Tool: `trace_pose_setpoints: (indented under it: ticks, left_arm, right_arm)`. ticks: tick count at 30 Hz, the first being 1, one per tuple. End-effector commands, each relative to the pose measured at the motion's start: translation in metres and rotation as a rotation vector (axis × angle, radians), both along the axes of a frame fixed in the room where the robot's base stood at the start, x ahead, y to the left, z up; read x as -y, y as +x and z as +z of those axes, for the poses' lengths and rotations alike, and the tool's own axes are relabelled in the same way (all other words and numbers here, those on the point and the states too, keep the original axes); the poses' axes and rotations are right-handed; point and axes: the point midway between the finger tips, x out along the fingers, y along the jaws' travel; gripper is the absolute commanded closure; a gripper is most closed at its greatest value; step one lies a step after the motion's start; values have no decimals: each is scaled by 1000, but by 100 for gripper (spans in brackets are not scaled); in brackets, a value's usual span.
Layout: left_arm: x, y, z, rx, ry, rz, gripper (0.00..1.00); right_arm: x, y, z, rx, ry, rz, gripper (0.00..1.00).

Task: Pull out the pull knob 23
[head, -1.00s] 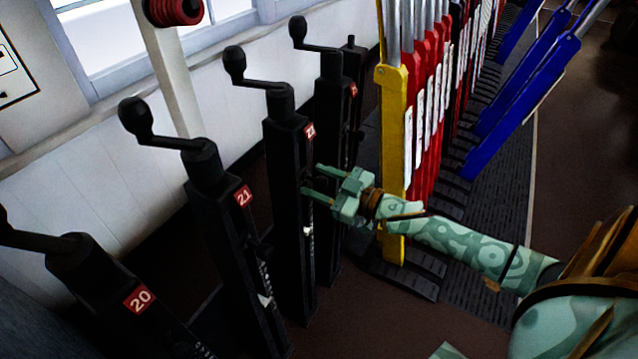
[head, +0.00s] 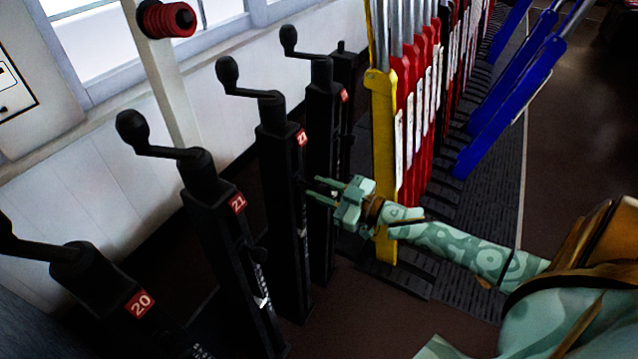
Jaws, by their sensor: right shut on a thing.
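Black posts with crank handles stand in a row, each with a red number plate. The nearest plates read 20 (head: 139,304) and 21 (head: 238,204). The third post (head: 283,200) has a plate (head: 301,138) too blurred to read surely. My right gripper (head: 309,188) reaches from the right to the front face of this third post, below its plate. Its fingers are shut on a small dark pull knob, mostly hidden between the fingertips. A similar knob (head: 258,254) shows on post 21. My left gripper is out of view.
Another black post (head: 322,150) stands right behind the third one. A yellow lever (head: 383,150) rises close behind my right gripper, with red levers (head: 412,120) and blue levers (head: 510,95) beyond. The floor in front of the posts is clear.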

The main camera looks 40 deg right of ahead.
Motion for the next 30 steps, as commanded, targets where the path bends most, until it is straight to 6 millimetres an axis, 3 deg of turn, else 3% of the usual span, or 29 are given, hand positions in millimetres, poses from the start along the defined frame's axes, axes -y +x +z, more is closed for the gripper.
trace_pose_setpoints:
  ticks: [1,3,14,17,30]
  left_arm:
    - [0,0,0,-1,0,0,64]
    - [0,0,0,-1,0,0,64]
    - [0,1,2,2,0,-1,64]
    - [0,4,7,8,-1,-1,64]
    - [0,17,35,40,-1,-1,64]
  right_arm:
    - [0,-1,-2,-3,0,1,68]
    - [0,-1,-2,-3,0,1,52]
    - [2,-6,0,-2,0,0,52]
    - [7,-19,1,-3,0,-1,52]
    - [51,-123,1,-4,-1,-1,52]
